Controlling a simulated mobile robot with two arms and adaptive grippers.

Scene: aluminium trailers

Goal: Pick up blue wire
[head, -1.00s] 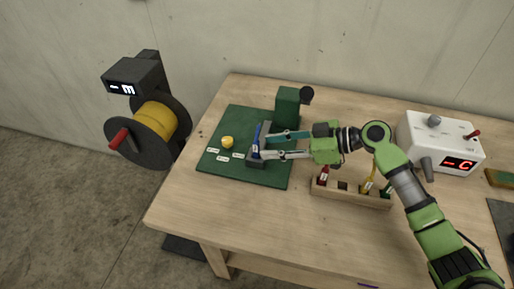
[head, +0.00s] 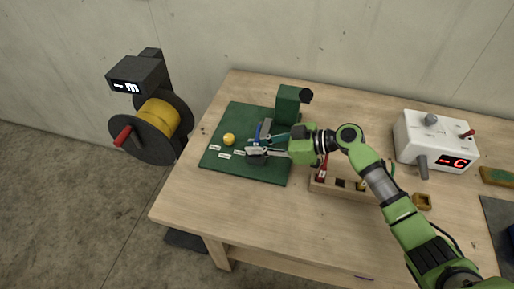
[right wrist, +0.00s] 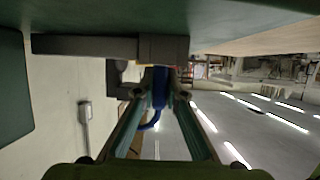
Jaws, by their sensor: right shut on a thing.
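The blue wire (head: 257,131) stands upright at a dark grey holder (head: 267,128) on the green mat (head: 226,171). My right gripper (head: 257,146) reaches in from the right and is shut on the blue wire, low over the mat. In the right wrist view the blue wire (right wrist: 160,88) sits between the two fingertips (right wrist: 159,97), and a blue loop bends out to the left below them. The fingers hide part of the wire and holder in the head view. My left gripper is in neither view.
A green block device (head: 288,104) stands just behind the gripper. A yellow knob (head: 229,139) and white labels are on the mat. A wooden rack (head: 328,188) lies under my right arm. A white meter box (head: 423,137) is at right. A yellow-wound spool (head: 158,119) is off the left edge.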

